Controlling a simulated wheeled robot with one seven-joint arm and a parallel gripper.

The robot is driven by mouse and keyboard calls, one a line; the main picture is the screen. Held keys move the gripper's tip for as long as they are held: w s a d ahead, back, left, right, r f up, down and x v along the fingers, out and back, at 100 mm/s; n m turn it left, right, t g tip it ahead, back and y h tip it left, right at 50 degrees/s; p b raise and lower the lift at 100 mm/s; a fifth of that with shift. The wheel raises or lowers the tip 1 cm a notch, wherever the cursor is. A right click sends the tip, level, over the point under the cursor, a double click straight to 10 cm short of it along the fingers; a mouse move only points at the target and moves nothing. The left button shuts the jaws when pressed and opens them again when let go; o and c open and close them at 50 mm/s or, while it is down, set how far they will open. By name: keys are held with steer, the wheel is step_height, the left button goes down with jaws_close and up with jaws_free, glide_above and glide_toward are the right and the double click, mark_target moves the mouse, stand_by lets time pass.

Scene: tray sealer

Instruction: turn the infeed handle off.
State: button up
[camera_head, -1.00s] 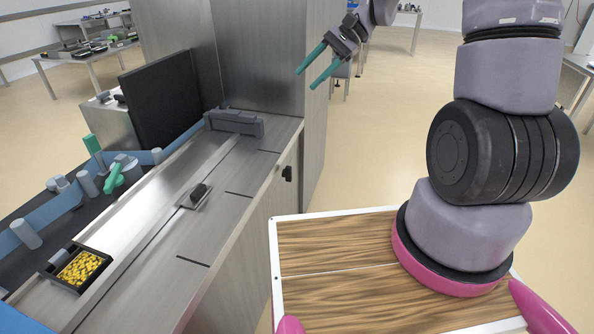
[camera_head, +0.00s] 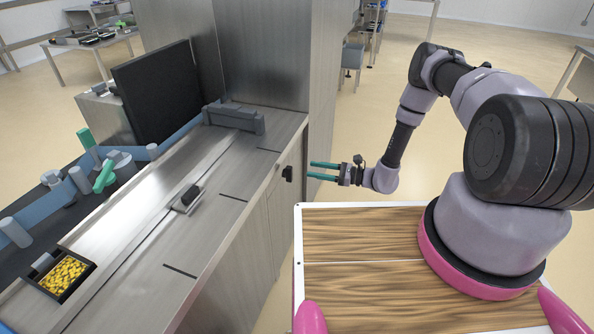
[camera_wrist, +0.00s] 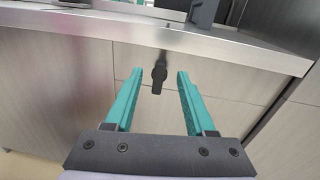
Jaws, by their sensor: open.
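A small black handle (camera_head: 287,173) sticks out from the front panel of the steel cabinet, just under the worktop edge. In the wrist view the same handle (camera_wrist: 159,78) hangs downward from its stem, in line with the gap between the fingers. My gripper (camera_head: 311,170) has two green fingers, open and empty. It points left at the handle from the right, at about its height. The fingertips look a little short of the handle, and no contact shows.
The steel worktop edge (camera_wrist: 190,38) runs just above the handle. My wooden-topped base stands close to the cabinet. A tray of yellow pieces (camera_head: 64,275) and a green lever (camera_head: 104,176) are at the left. Open floor lies behind my arm.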

mark_target(292, 173)
steer(key=shift+m+t, duration=0.8)
steer(key=w+a+f, duration=0.1)
steer(key=a, duration=0.2)
steer(key=w+a+f, duration=0.1)
steer(key=a, duration=0.2)
steer(key=w+a+f, duration=0.1)
steer(key=a, duration=0.2)
steer(key=shift+a+f, duration=0.15)
steer(key=shift+f, duration=0.25)
jaws_close()
